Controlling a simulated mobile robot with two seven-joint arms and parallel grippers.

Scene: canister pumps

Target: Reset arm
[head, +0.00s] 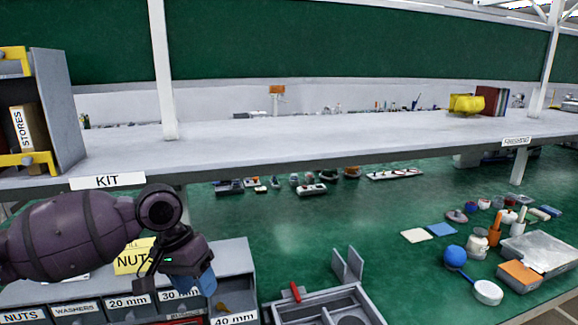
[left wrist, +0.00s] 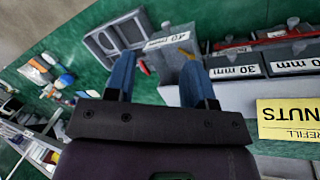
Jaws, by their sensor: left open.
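My left arm comes in from the left in the head view, and its left gripper (head: 202,283) hangs in front of the labelled parts bins (head: 238,257). In the left wrist view the left gripper (left wrist: 161,80) has its two blue fingers apart, with nothing held between them. The bins, with a 40 mm label, show just beyond the fingers there. I cannot tell whether the fingers touch the bins. My right gripper is in neither view.
A grey shelf (head: 300,145) labelled KIT runs across above the green bench (head: 300,235). A grey tray (head: 325,305) stands right of the bins. A yellow NUTS card (head: 133,257) is behind my arm.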

